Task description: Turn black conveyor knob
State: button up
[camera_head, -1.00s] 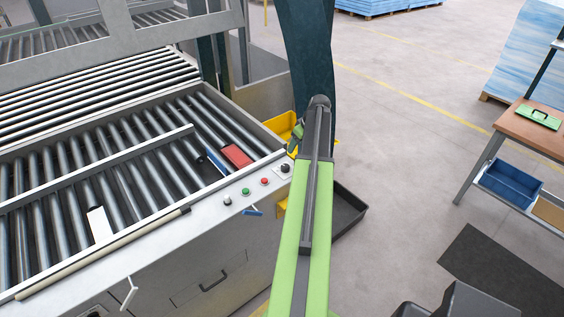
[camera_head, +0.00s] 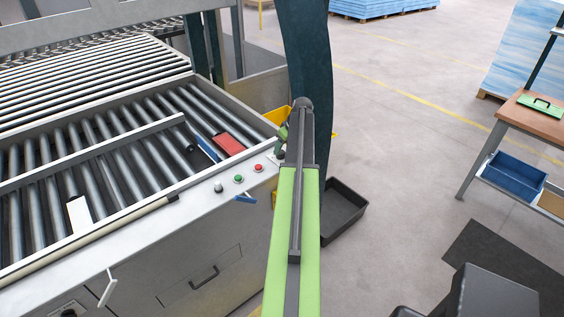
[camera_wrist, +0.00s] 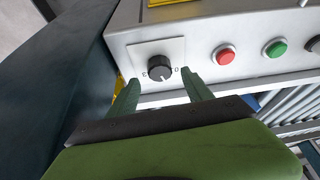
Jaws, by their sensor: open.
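The black conveyor knob (camera_wrist: 159,68) is a round dial on a light square plate on the grey conveyor panel, in the wrist view. My gripper (camera_wrist: 162,88) is open, with one green finger on each side below the knob in the picture. The knob lies just beyond the fingertips, roughly in line with the gap between them. I cannot tell whether a finger touches it. In the head view my green gripper (camera_head: 281,138) is at the panel's far right end, mostly behind my arm, and the knob is hidden there.
Beside the knob are a red button (camera_wrist: 224,55) and a green button (camera_wrist: 275,48). The roller conveyor (camera_head: 100,150) carries a red object (camera_head: 229,145). A dark teal post (camera_head: 305,70) stands close to the gripper. A black tray (camera_head: 343,210) lies right of my arm.

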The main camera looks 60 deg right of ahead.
aim_at(281, 152)
jog(key=b+x, duration=0.1)
jog(key=x, duration=0.2)
jog(key=shift+w+f+b, duration=0.1)
jog(key=shift+f+b, duration=0.15)
jog(key=shift+b, duration=0.15)
jog(key=shift+r, duration=0.1)
grip_shut()
